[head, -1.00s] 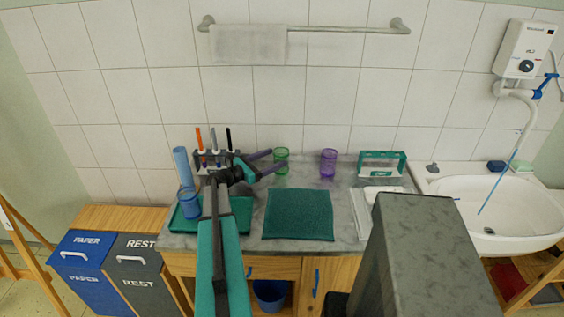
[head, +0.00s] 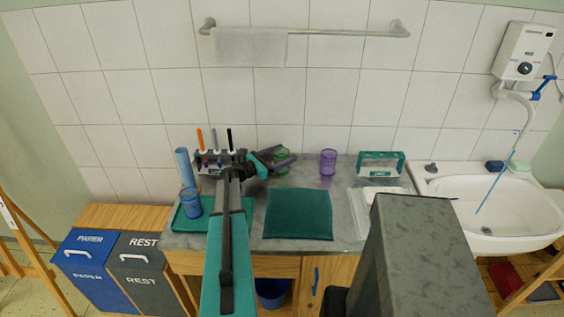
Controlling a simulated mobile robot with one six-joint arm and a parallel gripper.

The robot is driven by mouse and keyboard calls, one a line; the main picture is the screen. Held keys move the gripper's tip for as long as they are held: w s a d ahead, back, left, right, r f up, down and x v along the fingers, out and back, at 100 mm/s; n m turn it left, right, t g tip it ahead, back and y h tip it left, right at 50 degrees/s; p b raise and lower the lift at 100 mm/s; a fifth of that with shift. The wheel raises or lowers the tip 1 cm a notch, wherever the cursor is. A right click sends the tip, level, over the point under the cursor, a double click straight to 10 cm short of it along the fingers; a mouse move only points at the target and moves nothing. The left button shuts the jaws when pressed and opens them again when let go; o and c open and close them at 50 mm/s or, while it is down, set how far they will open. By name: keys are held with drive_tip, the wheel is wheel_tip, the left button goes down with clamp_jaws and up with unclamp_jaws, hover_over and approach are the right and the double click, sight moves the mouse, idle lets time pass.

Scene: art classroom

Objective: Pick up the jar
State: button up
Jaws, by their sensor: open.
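A green see-through jar (head: 282,154) stands upright on the grey counter near the wall. A purple see-through jar (head: 328,162) stands to its right, and a blue see-through jar (head: 191,203) stands at the left on a green tray. My gripper (head: 287,158) is open, its two dark fingers pointing right. The fingers overlap the green jar in the head view and hide part of it. I cannot tell whether they are around it or only in front of it.
A rack with pens (head: 215,160) and a tall blue cylinder (head: 181,161) stand left of my gripper. A dark green mat (head: 298,214) lies mid-counter. A green-framed box (head: 381,164) stands at the right, before the sink (head: 490,205). The counter around the purple jar is clear.

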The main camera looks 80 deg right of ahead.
drive_tip(key=c, duration=1.1)
drive_tip(key=shift+c, duration=0.3)
drive_tip(key=shift+r, duration=0.2)
drive_tip(key=shift+r+b, duration=0.6)
drive_tip(key=shift+r, duration=0.2)
drive_tip(key=shift+s+a+r+b, duration=0.1)
drive_tip(key=shift+a+r+b, duration=0.25)
drive_tip(key=shift+r, duration=0.4)
drive_tip(key=s+a+b, duration=0.1)
drive_tip(key=a+b, duration=0.1)
drive_tip(key=a, duration=0.5)
drive_tip(key=s+a+r+b, duration=0.1)
drive_tip(key=a+b, duration=0.1)
drive_tip(key=a, duration=0.6)
drive_tip(key=shift+s+r, duration=0.25)
